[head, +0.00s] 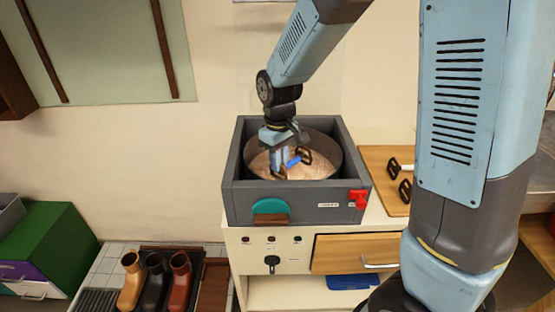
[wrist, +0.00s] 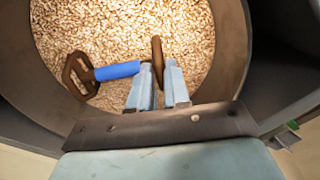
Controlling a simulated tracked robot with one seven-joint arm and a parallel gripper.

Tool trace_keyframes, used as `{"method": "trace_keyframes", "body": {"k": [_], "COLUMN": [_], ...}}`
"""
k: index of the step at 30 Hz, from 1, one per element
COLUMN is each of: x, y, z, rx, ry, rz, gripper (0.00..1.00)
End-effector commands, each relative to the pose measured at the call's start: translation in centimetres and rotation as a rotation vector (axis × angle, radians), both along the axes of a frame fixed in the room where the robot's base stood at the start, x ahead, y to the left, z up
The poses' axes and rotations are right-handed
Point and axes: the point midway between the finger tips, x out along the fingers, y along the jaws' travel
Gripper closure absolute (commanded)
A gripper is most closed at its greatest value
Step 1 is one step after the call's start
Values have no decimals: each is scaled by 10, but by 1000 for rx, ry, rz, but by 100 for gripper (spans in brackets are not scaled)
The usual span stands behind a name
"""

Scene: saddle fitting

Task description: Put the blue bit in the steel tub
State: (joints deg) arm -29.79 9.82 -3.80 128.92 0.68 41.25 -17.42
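The blue bit has a blue bar (head: 293,162) with a dark ring at each end; the bar (wrist: 117,71) and both rings also show in the wrist view. The steel tub (head: 334,156) is round, with pale grain-like filling, and sits inside a grey box; its wall (wrist: 228,45) shows in the wrist view. My gripper (head: 280,171) reaches down inside the tub's rim. In the wrist view its fingers (wrist: 160,80) are closed on one ring of the bit, seen edge-on between them. The bit is over the filling; I cannot tell whether it touches it.
The grey box (head: 245,205) has a red part (head: 358,199) at its front right corner. On the right, a wooden board (head: 378,165) holds another bit with dark rings (head: 405,191). Several boots (head: 154,280) and a green box (head: 45,250) stand at lower left.

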Motion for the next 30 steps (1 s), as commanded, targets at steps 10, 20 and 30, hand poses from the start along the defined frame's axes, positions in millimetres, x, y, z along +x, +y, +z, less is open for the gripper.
{"method": "trace_keyframes", "body": {"k": [10,20,30], "x": [0,1,0], "y": [0,1,1], "z": [0,23,88], "rx": [0,2,1], "ry": [0,-4,-3], "rz": [1,1,1], "gripper": [64,64,64]}}
